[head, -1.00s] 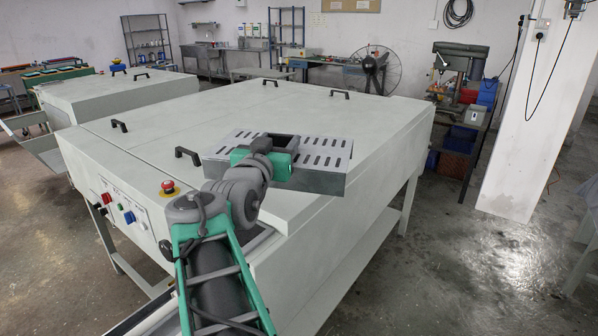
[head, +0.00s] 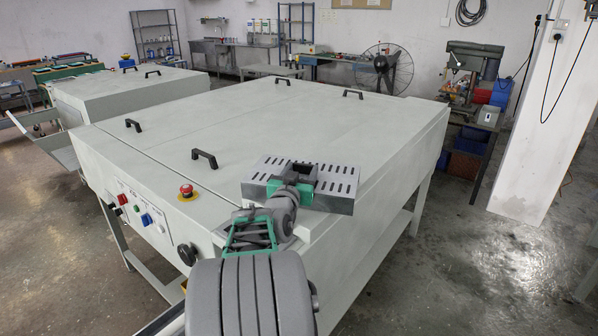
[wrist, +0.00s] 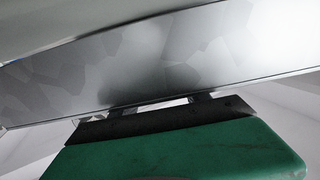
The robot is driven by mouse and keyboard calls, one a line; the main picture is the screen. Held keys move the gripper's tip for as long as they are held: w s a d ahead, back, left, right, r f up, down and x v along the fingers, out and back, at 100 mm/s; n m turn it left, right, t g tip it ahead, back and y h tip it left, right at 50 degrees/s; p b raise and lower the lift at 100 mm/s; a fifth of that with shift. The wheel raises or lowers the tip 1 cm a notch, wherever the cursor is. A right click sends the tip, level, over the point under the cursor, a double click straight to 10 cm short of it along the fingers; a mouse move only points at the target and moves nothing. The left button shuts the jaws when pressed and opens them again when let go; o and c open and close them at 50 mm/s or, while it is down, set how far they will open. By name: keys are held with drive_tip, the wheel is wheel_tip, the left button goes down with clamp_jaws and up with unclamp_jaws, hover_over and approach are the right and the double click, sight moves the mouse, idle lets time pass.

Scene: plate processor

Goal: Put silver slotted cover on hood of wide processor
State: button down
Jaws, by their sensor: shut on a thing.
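The silver slotted cover (head: 336,185) is a flat metal box with slots in its top and an opening at its near middle. My gripper (head: 298,186), with green and grey parts, is shut on the cover at that opening. The cover lies level at the near right part of the wide processor's pale hood (head: 290,125); I cannot tell whether it touches the hood or hovers just above it. In the wrist view, the cover's plain metal side (wrist: 150,60) fills the upper part, above my green gripper body. The fingertips are mostly hidden.
Black handles (head: 205,158) stand up from the hood. A red emergency button (head: 187,191) and control knobs are at its front left. A smaller processor (head: 130,92) stands behind left. The hood's middle is clear.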

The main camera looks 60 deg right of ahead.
drive_tip(key=shift+r, duration=0.15)
drive_tip(key=c, duration=0.5)
unclamp_jaws()
drive_tip(key=shift+f, duration=0.2)
drive_tip(key=shift+r, duration=0.35)
drive_tip(key=b+v, duration=0.1)
drive_tip(key=v, duration=0.4)
drive_tip(key=b+v, duration=0.2)
drive_tip(key=v, duration=0.4)
drive_tip(key=shift+a+f, duration=0.15)
drive_tip(key=shift+f, duration=0.1)
drive_tip(key=shift+s+a, duration=0.25)
drive_tip(key=shift+a, duration=0.15)
